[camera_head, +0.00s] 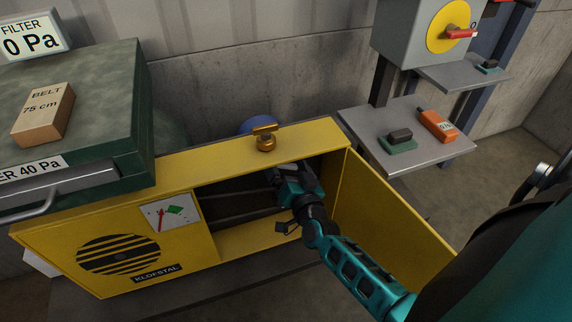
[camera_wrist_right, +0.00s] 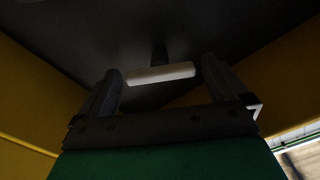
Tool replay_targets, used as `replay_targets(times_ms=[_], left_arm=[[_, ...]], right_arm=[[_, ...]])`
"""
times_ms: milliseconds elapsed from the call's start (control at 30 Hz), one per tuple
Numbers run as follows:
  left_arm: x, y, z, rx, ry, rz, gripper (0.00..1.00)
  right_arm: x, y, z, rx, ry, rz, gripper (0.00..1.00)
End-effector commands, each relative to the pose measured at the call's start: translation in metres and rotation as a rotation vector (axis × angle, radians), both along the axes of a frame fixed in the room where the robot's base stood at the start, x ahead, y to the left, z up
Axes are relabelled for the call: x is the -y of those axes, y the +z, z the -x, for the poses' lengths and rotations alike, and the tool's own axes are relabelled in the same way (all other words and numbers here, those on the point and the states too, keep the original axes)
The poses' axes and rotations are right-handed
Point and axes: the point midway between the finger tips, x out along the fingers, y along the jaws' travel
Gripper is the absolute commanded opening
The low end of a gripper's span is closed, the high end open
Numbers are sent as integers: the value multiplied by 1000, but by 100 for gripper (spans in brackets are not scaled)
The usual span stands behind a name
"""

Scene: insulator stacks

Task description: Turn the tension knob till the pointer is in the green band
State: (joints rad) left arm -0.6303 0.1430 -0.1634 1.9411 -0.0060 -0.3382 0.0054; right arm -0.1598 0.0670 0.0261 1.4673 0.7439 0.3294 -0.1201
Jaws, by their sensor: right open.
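The yellow machine (camera_head: 240,160) has its front door (camera_head: 385,215) swung open to the right. Its white gauge (camera_head: 150,212) has a red pointer (camera_head: 160,219) and a green band (camera_head: 175,210); the pointer stands left of the green. My right gripper (camera_head: 285,178) reaches into the open compartment. In the right wrist view the gripper (camera_wrist_right: 162,68) is open, with a pale bar-shaped handle (camera_wrist_right: 150,75) on a dark stem between its fingers, seemingly the tension knob. I cannot tell whether the fingers touch it. The head view does not show this handle. My left gripper is out of view.
A brass valve (camera_head: 265,138) stands on the machine's top. A green case (camera_head: 100,100) with a belt box (camera_head: 43,113) is at the left. A grey shelf (camera_head: 430,155) with small parts is at the right. The compartment's yellow walls flank my gripper.

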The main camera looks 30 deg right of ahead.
Motion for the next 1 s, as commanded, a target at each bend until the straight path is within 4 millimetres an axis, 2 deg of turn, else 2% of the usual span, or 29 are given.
replay_targets(times_ms=[133, 433, 900, 1000], left_arm=[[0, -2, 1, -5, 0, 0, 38], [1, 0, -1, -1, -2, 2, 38], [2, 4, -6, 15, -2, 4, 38], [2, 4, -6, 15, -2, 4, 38]], right_arm=[[2, 0, -9, 0, 0, 1, 100], [3, 0, -11, -1, 1, 1, 100], [2, 0, -11, -1, 1, 1, 55], [2, 0, -11, -1, 1, 1, 51]])
